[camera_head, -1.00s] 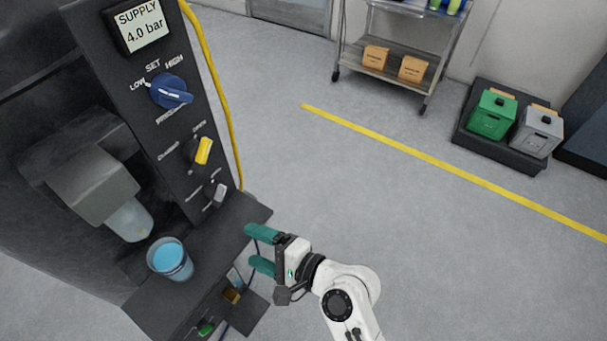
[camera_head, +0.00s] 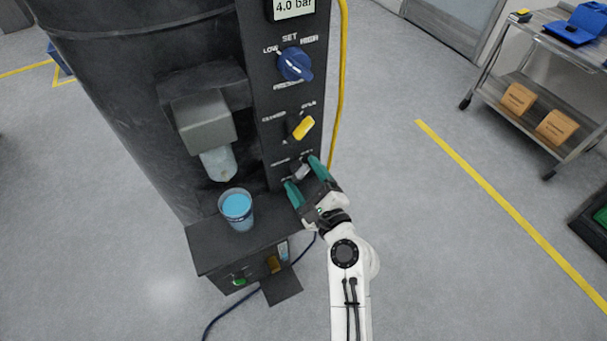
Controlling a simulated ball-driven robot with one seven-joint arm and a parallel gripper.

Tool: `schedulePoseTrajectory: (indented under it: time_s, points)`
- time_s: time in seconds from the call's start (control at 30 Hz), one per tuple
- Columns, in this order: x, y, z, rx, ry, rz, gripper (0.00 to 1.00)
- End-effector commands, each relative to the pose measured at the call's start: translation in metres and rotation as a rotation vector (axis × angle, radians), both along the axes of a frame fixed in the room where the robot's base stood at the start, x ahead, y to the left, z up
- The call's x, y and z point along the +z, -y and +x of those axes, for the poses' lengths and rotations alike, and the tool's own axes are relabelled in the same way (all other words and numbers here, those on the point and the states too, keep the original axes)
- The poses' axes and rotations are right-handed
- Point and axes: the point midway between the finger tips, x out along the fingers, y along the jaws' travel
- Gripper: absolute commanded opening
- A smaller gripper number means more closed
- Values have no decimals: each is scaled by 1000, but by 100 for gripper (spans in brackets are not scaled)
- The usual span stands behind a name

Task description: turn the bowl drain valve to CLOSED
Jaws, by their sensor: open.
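A yellow valve handle (camera_head: 304,128) sits on the dark front panel, tilted up to the right, between small labels; the right one seems to read OPEN and the left one CLOSED. A smaller grey lever (camera_head: 299,171) is below it, partly hidden by my gripper. Which of the two is the bowl drain valve, I cannot tell from the labels. My gripper (camera_head: 303,175) is open, its teal fingers on either side of the grey lever, below the yellow handle. Whether they touch the lever or the panel is not clear.
A blue SET knob (camera_head: 295,64) is higher on the panel. A cup of blue liquid (camera_head: 236,209) stands on the dark shelf (camera_head: 210,247) left of my gripper, under the nozzle (camera_head: 218,163). A yellow hose (camera_head: 342,80) runs along the panel's right edge.

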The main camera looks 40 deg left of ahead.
Motion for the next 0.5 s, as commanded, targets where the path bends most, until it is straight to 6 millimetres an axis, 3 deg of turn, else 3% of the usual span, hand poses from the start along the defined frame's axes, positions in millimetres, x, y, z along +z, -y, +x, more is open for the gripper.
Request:
schedulePoseTrajectory:
  time_s: [0.4,0.5]
  points:
    - [0,-9,3,1,1,-1,77]
    - [0,-9,3,1,1,-1,69]
